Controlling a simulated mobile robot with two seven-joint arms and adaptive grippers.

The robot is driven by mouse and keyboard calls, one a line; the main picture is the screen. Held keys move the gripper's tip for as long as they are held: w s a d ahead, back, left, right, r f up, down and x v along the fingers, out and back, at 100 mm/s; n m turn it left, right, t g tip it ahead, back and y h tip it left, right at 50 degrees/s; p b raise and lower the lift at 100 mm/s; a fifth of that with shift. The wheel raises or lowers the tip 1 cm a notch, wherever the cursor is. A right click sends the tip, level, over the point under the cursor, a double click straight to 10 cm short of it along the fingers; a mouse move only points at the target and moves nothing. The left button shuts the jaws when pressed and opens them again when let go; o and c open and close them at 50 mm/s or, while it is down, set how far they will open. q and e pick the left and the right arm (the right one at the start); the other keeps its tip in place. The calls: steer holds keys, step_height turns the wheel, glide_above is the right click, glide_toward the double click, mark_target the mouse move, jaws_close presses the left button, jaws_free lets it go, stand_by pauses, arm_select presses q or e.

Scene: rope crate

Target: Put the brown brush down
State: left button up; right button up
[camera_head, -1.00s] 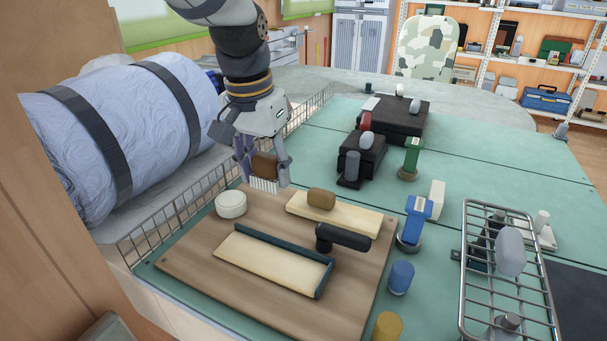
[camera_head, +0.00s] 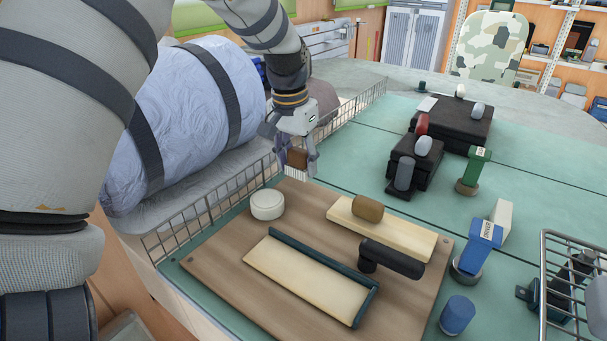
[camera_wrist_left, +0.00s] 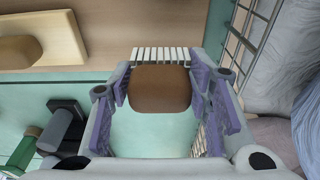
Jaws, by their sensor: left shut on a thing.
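The brown brush (camera_head: 297,158) is held up in my left gripper (camera_head: 297,163), near the far left corner of the wooden board. In the left wrist view, the brown brush (camera_wrist_left: 160,88) sits between the two purple-padded fingers of my left gripper (camera_wrist_left: 160,95), and its pale bristles point to the top of the picture. The gripper is shut on the brush. My right gripper is not in view.
The wooden board (camera_head: 225,262) carries a white round tin (camera_head: 267,204), a cream block with a brown knob (camera_head: 368,207), a black-handled tool (camera_head: 392,258) and a cream tray with a dark edge (camera_head: 305,278). A wire fence (camera_head: 215,202) runs along the left. Green mat right of the brush is clear.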

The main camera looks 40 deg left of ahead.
mark_target(298, 174)
arm_select(q)
steer(key=shift+w+a+f, duration=0.15)
steer(key=shift+w+f, duration=0.05)
steer(key=shift+f, duration=0.7)
steer(key=shift+w+a+f, duration=0.15)
steer(key=shift+f, duration=0.75)
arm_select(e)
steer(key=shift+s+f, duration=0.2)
arm_select(q)
steer(key=shift+f, duration=0.1)
steer(key=o, duration=1)
steer(key=shift+o, duration=0.2)
steer(key=r, duration=0.4)
steer(key=s+r, duration=0.1)
steer(key=r, duration=0.3)
steer(key=s+r+p, duration=0.1)
steer(key=r, duration=0.3)
steer(key=shift+d, duration=0.1)
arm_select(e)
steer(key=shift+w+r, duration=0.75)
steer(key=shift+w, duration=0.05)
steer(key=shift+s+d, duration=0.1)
